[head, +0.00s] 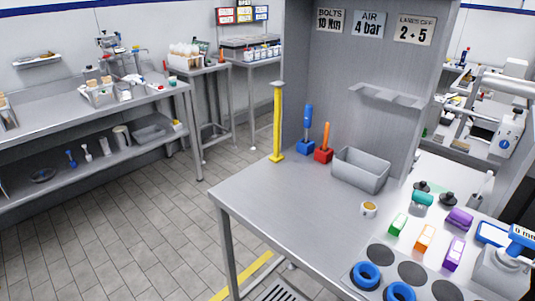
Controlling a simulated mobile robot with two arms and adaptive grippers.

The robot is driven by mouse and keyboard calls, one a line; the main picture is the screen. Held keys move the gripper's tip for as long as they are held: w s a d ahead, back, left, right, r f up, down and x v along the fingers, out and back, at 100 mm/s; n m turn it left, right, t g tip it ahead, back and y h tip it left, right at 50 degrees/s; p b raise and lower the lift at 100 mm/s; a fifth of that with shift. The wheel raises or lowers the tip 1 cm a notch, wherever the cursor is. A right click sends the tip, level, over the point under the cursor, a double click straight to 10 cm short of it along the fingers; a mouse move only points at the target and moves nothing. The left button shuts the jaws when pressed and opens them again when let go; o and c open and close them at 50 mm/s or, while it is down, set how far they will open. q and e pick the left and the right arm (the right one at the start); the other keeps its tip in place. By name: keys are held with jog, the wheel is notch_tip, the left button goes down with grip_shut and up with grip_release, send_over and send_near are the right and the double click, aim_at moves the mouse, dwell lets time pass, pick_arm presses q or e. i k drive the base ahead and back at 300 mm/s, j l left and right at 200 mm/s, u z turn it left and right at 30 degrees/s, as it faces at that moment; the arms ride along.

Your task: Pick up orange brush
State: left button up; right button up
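An orange-handled tool (327,135) stands upright in a red holder (323,155) at the back of the grey workbench (290,200). Its lower end is hidden in the holder, so I cannot tell whether it is a brush. A small orange block-shaped item with a white patch (425,237) lies on the right part of the bench, between a green one (398,224) and a purple one (455,253). I cannot tell whether it has bristles. Neither of my grippers is in view.
A blue tool (307,125) stands in a blue holder left of the orange-handled one. A grey bin (360,171), cup (369,209), blue rings (366,275) and a gauge (498,268) stand nearby. A yellow post (277,125) rises at the bench's back-left corner. The bench's left part is clear.

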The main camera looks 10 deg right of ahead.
aim_at(326, 133)
jog(key=i+l+z, duration=0.1)
jog(key=i+z, duration=0.2)
jog(key=z, duration=0.15)
jog(key=i+z, duration=0.4)
jog(key=k+z, duration=0.1)
jog(key=z, duration=2.3)
jog(key=u, duration=2.4)
